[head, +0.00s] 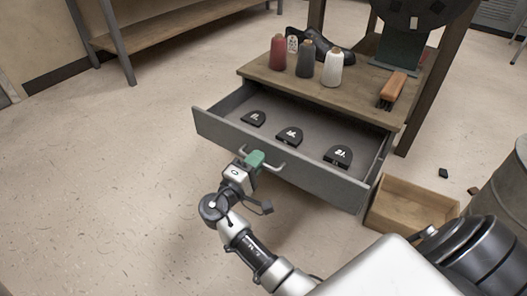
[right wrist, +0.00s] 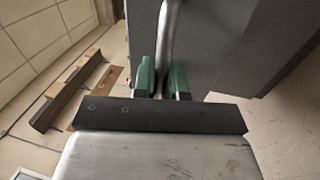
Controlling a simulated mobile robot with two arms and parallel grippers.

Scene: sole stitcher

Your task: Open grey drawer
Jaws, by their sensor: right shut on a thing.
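The grey drawer (head: 285,165) is pulled well out from under the wooden table, and its inside shows. Several black pieces with white marks lie in it, such as the one at the middle (head: 289,136). A metal bar handle (head: 276,168) runs across its front. My right gripper (head: 255,158), with green fingertips, is shut on the handle. In the right wrist view the handle (right wrist: 170,40) passes between the green fingers (right wrist: 163,80), with the grey drawer front (right wrist: 215,50) close beyond. My left gripper is not in view.
An open box (head: 410,205) sits right of the drawer, near a grey barrel (head: 505,195). The floor at left is clear.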

